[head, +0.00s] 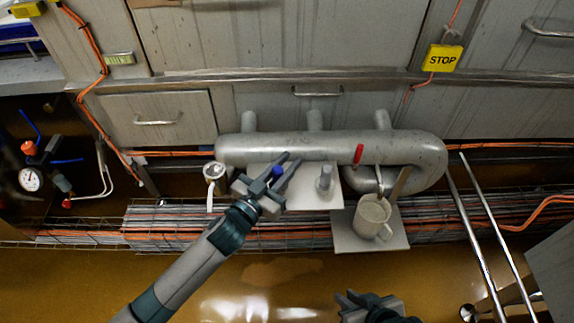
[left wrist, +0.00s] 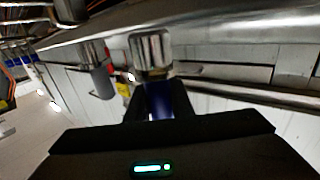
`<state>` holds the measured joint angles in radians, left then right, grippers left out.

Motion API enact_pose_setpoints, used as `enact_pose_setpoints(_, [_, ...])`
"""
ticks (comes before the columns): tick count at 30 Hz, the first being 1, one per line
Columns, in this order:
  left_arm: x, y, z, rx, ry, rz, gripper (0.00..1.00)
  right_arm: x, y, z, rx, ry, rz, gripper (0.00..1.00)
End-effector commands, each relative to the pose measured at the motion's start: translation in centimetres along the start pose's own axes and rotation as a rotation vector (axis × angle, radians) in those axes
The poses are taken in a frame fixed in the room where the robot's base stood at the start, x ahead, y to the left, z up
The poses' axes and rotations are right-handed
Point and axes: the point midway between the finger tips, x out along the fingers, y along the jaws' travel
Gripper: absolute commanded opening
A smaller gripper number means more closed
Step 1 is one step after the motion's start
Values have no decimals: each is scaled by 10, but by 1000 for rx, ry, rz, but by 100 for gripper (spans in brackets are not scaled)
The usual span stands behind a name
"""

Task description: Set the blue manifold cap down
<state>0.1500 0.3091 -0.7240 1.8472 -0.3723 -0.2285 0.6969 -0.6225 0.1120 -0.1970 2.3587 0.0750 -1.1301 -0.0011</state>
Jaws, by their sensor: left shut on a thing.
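The blue manifold cap (head: 277,171) shows as a small blue piece between the fingers of my left gripper (head: 290,161), which is shut on it. In the left wrist view the blue cap (left wrist: 159,99) is between the dark fingers, with a shiny metal cylinder (left wrist: 151,54) directly beyond it; I cannot tell whether they touch. In the head view the gripper is in front of the grey pipe manifold (head: 290,148), left of a pale shelf plate (head: 315,196). My right gripper (head: 365,301) is at the bottom edge, partly cut off, and its jaw opening is unclear.
A metal fitting (head: 324,182) stands on the shelf plate. A mug (head: 372,212) with utensils stands on a lower plate (head: 350,239) at the right. A red handle (head: 358,153) is on the manifold. A round fitting (head: 215,172) is left of my left gripper. Cable trays run below.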

Motion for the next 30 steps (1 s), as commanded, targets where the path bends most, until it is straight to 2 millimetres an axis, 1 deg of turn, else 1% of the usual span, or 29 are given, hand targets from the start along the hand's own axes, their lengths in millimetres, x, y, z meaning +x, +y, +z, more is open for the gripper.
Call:
enact_pose_setpoints(11, [0, 0, 2, 0, 1, 0, 0, -1, -3, 2, -1, 1, -6, 17])
enact_pose_setpoints(12, [0, 0, 3, 0, 0, 0, 23, -1, -4, 2, -1, 3, -6, 17])
enact_pose_setpoints(14, [0, 0, 2, 0, 0, 0, 37, -1, -3, 2, -1, 4, -6, 17])
enact_pose_setpoints(15, [0, 0, 2, 0, 0, 0, 39, -2, -3, 2, -1, 5, -6, 17])
enact_pose_setpoints(26, [0, 0, 0, 1, 1, 0, 39, -3, -3, 1, -1, 2, -4, 17])
enact_pose_setpoints(30, [-8, 0, 1, 0, -1, 0, 39, -2, 0, 2, -1, -6, 1, 17])
